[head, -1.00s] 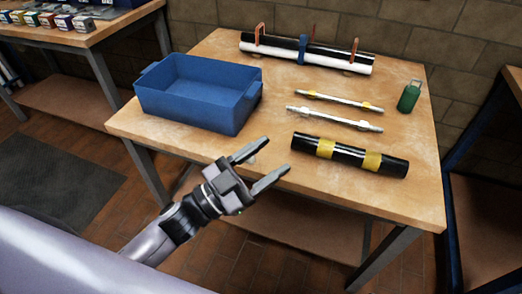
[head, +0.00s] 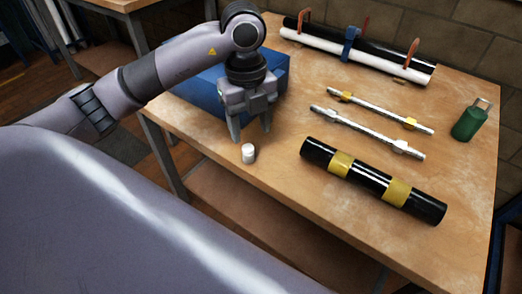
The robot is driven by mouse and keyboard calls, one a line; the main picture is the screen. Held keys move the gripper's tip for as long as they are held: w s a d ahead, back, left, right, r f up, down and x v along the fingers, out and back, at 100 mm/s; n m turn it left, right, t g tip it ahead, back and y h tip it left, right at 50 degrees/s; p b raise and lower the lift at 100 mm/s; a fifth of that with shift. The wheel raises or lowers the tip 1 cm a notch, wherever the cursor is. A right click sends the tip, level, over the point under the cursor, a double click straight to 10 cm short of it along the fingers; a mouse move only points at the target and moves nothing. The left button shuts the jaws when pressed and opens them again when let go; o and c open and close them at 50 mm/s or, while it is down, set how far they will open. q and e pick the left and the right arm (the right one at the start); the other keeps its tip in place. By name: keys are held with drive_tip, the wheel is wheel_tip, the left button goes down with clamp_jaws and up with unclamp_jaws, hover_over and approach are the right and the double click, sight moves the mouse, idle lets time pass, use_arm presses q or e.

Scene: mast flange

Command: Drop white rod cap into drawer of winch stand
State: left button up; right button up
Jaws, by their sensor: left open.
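The white rod cap (head: 248,153) is a small white cylinder standing upright on the wooden table, close to its front edge. My left gripper (head: 250,135) points down just above and behind the cap in the picture. Its two fingers are spread, with nothing seen between them. The cap shows just below the fingertips and looks clear of them. The winch stand and its drawer cannot be made out in this view. My right gripper is not in view.
A blue bin (head: 203,100) stands behind my left arm, partly hidden.

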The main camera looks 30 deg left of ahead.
sight(249, 148)
use_arm(q)
drive_tip(key=shift+w+a+f, duration=0.1)
drive_tip(key=shift+a, duration=0.25)
drive_tip(key=shift+f+y, duration=0.3)
drive_tip(key=shift+f, duration=0.1)
drive_tip(key=f, duration=0.3)
drive_tip(key=s+f+b, duration=0.1)
drive_tip(key=shift+d+f, duration=0.25)
drive_tip(key=shift+f, duration=0.65)
clamp_jaws()
